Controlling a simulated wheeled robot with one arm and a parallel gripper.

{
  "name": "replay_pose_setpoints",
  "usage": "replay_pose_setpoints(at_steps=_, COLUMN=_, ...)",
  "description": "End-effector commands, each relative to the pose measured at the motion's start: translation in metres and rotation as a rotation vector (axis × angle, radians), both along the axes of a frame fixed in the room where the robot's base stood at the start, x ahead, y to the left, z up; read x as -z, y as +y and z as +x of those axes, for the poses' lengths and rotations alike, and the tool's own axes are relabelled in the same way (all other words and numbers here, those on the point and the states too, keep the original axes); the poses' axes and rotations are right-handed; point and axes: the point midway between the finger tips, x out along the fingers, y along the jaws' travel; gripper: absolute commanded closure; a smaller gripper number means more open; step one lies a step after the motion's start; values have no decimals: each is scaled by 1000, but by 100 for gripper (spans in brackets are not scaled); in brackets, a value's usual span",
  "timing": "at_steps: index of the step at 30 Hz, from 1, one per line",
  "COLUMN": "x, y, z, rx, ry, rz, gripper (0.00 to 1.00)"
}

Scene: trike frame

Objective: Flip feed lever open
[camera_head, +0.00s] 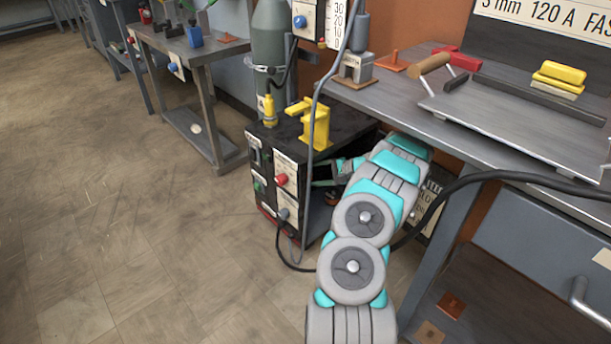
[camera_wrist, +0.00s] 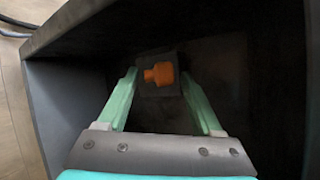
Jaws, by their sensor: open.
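In the wrist view an orange knob-like piece (camera_wrist: 160,74), perhaps the feed lever, sits on a small grey block (camera_wrist: 158,88) deep inside a dark compartment (camera_wrist: 55,110). My gripper (camera_wrist: 157,82) is open, with one teal finger to the left of the orange piece and one to the right. Both fingers look apart from it. In the head view my gripper (camera_head: 325,182) reaches into the open side of the black welding machine (camera_head: 283,150). The orange piece is mostly hidden there by my arm and the cabinet.
The machine's front has a red knob (camera_head: 281,179) and a green one. The workbench (camera_head: 455,125) overhangs my arm on the right. A black cable (camera_head: 470,180) crosses behind my arm.

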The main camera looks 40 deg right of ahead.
Motion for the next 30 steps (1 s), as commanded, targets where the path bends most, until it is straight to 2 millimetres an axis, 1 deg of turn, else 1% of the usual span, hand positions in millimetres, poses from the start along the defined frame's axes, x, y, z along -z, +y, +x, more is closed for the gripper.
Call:
replay_pose_setpoints(at_steps=3, x=6, y=8, z=11, rx=-2, ry=0, rz=0, gripper=33)
replay_pose_setpoints(at_steps=6, x=9, y=12, z=18, rx=-1, ry=-1, rz=0, gripper=33)
replay_pose_setpoints(at_steps=16, x=10, y=13, z=21, rx=0, ry=-1, rz=-2, gripper=33)
replay_pose_setpoints(at_steps=17, x=10, y=13, z=21, rx=0, ry=-1, rz=-2, gripper=35)
replay_pose_setpoints(at_steps=30, x=10, y=13, z=21, rx=0, ry=-1, rz=-2, gripper=85)
